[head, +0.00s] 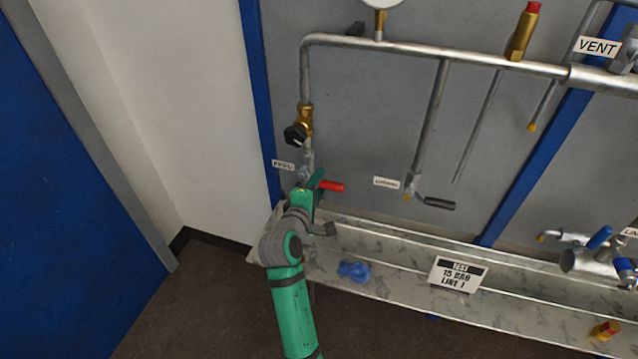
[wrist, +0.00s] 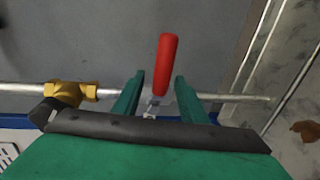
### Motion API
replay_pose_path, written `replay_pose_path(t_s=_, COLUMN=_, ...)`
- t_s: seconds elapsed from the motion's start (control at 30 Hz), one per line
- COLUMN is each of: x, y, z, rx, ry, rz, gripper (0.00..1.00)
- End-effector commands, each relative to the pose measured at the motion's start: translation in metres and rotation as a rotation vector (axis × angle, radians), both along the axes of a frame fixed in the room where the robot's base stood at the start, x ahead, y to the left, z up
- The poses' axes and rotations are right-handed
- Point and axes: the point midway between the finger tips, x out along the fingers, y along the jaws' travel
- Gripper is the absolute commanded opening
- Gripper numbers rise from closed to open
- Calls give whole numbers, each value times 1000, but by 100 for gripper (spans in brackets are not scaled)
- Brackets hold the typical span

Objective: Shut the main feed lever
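The red-handled lever (head: 332,186) sits low on the vertical pipe at the left, beside a small tag (head: 283,165) whose lettering is hard to read. Its handle points right in the head view, across the pipe. In the wrist view the red handle (wrist: 167,62) stands between my two fingers, crosswise to the pipe (wrist: 235,98). My gripper (head: 318,179) is at the lever. It is open, with a visible gap on each side of the handle in the wrist view (wrist: 159,82). The lever's pivot is partly hidden by my gripper.
A brass valve with a black knob (head: 297,133) is just above on the same pipe. A black-handled lever (head: 435,203) hangs to the right. Below, a marbled ledge (head: 390,285) carries a blue crumpled thing (head: 354,271) and a sign (head: 459,275).

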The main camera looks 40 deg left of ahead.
Motion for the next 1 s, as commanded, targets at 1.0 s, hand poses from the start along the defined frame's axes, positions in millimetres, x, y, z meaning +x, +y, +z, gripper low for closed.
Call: replay_pose_path(t_s=1.0, x=-88, y=-39, z=19, rx=-1, ry=1, rz=2, gripper=39)
